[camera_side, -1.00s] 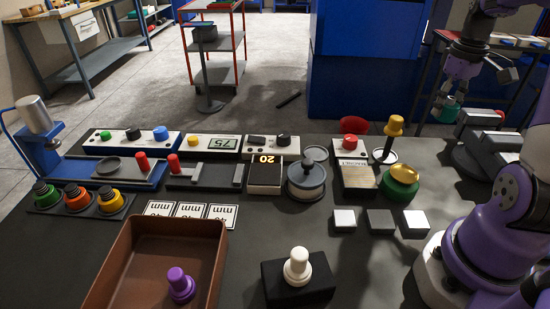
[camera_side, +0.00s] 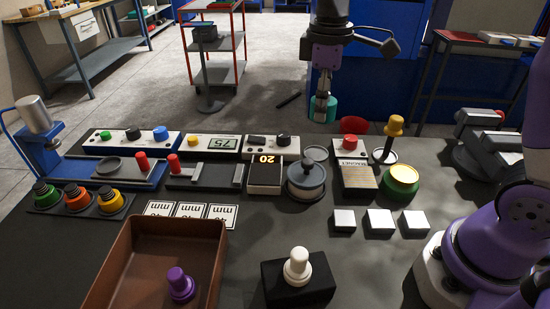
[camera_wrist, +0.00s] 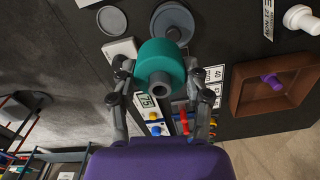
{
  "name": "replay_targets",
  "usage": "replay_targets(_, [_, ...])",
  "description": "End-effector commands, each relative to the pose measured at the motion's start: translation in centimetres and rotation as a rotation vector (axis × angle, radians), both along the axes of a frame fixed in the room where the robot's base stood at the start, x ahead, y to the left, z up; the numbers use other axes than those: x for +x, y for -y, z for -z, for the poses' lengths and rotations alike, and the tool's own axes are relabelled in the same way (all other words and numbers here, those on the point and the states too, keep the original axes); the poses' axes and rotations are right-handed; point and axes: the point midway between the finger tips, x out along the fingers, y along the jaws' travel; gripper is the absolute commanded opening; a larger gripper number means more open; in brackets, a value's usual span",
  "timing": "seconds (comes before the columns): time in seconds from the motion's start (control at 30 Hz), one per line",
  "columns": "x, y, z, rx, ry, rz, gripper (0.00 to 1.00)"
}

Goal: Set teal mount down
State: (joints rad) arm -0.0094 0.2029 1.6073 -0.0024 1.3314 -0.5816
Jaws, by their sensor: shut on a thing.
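The teal mount (camera_wrist: 160,62) is a short teal cylinder with a grey hollow stem. It is held between the fingers of my gripper (camera_wrist: 162,85) in the wrist view. In the side view my gripper (camera_side: 322,106) hangs high beyond the back edge of the bench, with the teal mount (camera_side: 332,108) partly hidden behind its fingers. The mount is in the air, touching nothing below it.
The dark bench (camera_side: 250,235) carries a brown tray (camera_side: 222,262) with a purple mount (camera_side: 181,284), a white mount (camera_side: 297,266) on a black block, a grey round pot (camera_side: 306,178) and several small blocks. Clear bench lies right of the black block.

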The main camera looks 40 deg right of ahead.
Motion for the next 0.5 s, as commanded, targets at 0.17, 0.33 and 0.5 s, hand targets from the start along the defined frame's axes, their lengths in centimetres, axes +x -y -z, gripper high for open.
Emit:
replay_targets(0.17, [-2.0,-10.8,0.0,-0.001,-0.001,-0.343,0.08])
replay_targets(0.33, [-5.4,-17.6,0.0,0.000,-0.001,-0.580,0.08])
replay_targets(0.5, [-8.2,-21.1,0.0,0.000,-0.001,-0.718,0.08])
